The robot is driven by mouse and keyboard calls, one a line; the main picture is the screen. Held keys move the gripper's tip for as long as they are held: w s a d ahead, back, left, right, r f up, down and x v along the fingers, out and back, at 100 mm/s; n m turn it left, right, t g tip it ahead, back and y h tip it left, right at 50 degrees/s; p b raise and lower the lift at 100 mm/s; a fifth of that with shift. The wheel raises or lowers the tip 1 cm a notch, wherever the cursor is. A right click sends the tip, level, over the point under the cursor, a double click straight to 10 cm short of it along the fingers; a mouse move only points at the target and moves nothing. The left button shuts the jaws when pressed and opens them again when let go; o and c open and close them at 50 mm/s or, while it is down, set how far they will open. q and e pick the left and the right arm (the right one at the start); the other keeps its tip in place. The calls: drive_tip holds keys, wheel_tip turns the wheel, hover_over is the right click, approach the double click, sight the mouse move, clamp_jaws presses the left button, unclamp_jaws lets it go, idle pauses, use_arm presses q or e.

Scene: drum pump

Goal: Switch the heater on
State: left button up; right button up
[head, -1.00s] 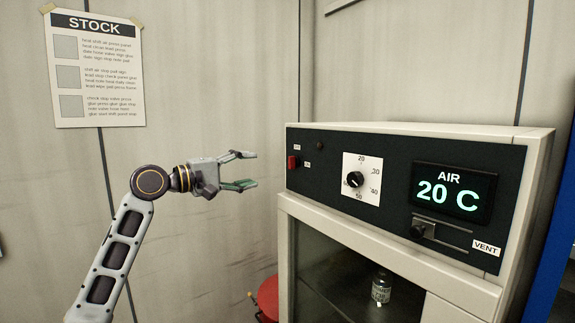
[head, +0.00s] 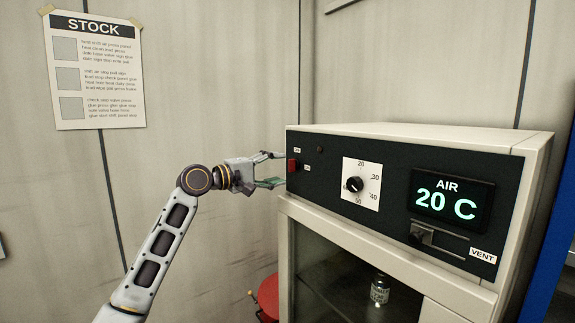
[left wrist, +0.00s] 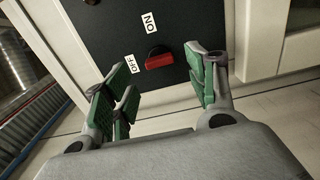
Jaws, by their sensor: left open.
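The heater cabinet's dark control panel (head: 335,205) carries a small red switch (head: 293,165) at its left end. In the left wrist view the red switch (left wrist: 160,61) stands out from the panel, near the white ON label (left wrist: 149,22) and the OFF label (left wrist: 134,64). I cannot tell its set position surely. My left gripper (head: 277,169) is open and empty just left of the panel. In the left wrist view its fingers (left wrist: 162,76) stand on either side of the switch, apparently not touching it. My right gripper is not in view.
A dial (head: 356,184) sits right of the switch, below a dark lamp (head: 320,149). A display (head: 451,200) reads AIR 20 C, above the VENT slider (head: 422,237). A bottle (head: 380,289) stands inside the cabinet. A red stool (head: 268,296) is low beside it.

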sight(289, 167)
use_arm(q)
drive_tip(key=shift+p+x, duration=0.5)
drive_tip(key=shift+x, duration=1.85)
drive_tip(key=shift+c, duration=0.6)
drive_tip(key=c, duration=0.9)
